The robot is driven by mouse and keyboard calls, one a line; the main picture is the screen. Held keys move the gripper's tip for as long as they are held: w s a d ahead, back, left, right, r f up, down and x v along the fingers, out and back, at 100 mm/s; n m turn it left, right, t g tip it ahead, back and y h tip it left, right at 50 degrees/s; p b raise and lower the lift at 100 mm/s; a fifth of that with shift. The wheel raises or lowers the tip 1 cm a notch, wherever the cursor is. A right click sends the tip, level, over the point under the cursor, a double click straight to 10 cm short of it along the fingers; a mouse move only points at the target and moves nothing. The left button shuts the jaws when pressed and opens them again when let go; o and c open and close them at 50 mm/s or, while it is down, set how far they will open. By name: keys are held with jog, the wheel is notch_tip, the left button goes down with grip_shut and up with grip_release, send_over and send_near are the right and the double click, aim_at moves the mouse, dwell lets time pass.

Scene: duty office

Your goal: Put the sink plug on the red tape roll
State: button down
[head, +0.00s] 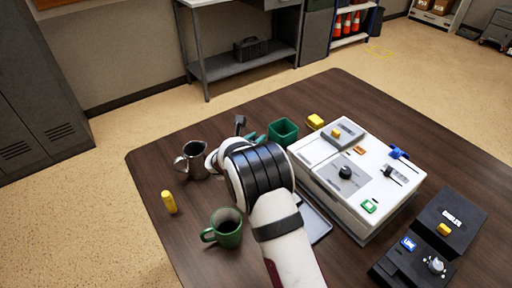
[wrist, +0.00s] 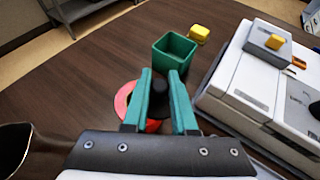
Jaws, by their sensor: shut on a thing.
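My gripper (wrist: 160,76) shows in the wrist view with its two teal fingers closed on a dark sink plug (wrist: 158,99). The red tape roll (wrist: 124,98) is on the brown table, behind and below the fingers, and part of its ring is hidden by them. The plug overlaps the roll in this view; I cannot tell whether they touch. In the head view my own arm hides the roll and the plug, and only a bit of the teal fingers shows.
A green square bin (head: 283,131) and a yellow block (head: 315,121) stand just beyond the gripper. A white panel box (head: 330,200) is to the right. A metal pitcher (head: 193,160), a green mug (head: 226,229) and a yellow cylinder (head: 169,202) stand left.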

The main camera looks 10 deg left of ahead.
jog(key=shift+f, duration=2)
jog(key=shift+f, duration=0.1)
jog(key=c, duration=0.7)
grip_release()
